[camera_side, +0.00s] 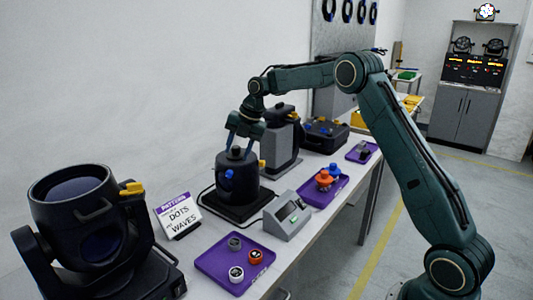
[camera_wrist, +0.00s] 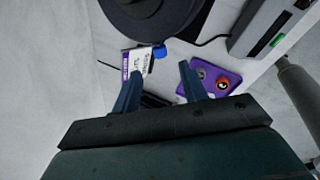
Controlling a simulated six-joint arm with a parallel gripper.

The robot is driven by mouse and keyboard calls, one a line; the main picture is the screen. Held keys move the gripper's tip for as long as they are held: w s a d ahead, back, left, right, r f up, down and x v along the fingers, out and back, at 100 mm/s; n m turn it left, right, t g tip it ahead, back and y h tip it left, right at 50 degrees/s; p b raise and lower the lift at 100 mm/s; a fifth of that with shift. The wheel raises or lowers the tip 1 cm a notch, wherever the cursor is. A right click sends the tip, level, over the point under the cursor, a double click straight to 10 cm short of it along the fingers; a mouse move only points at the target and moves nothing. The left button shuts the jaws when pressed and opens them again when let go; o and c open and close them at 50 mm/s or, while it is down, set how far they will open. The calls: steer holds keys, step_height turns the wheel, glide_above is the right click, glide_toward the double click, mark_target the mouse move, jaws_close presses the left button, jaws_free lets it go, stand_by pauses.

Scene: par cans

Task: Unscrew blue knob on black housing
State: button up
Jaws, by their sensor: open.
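The black housing (camera_side: 238,188) is a round can on a dark base on the bench. Its blue knob (camera_side: 229,174) sticks out from the front side. In the wrist view the housing (camera_wrist: 150,18) fills the top edge and the blue knob (camera_wrist: 159,51) shows at its lower rim. My gripper (camera_side: 239,149) points down at the top of the housing, higher than the knob. In the wrist view its two blue fingers (camera_wrist: 160,70) are apart with nothing between them, and the knob appears just beyond the tips. I cannot tell whether a finger touches the housing.
A purple tray (camera_side: 215,262) with several round parts lies at the front. A grey device (camera_side: 288,217) and another purple tray (camera_side: 318,194) stand to the right. A sign card (camera_side: 180,214) and a large black lamp (camera_side: 85,215) are at left. A cable runs around the housing's base.

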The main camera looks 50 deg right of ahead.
steer(key=v, duration=0.6)
steer(key=w+a+f+m+h, duration=0.4)
steer(key=a+f+m+h, duration=0.6)
steer(key=m, duration=1.5)
steer(key=s+a+r+m+t+h, duration=0.1)
steer(key=s+a+m+h, duration=0.3)
steer(key=m, duration=0.6)
steer(key=shift+s+a+r+t, duration=0.2)
steer(key=shift+s+a+t, duration=0.45)
steer(key=shift+a, duration=0.3)
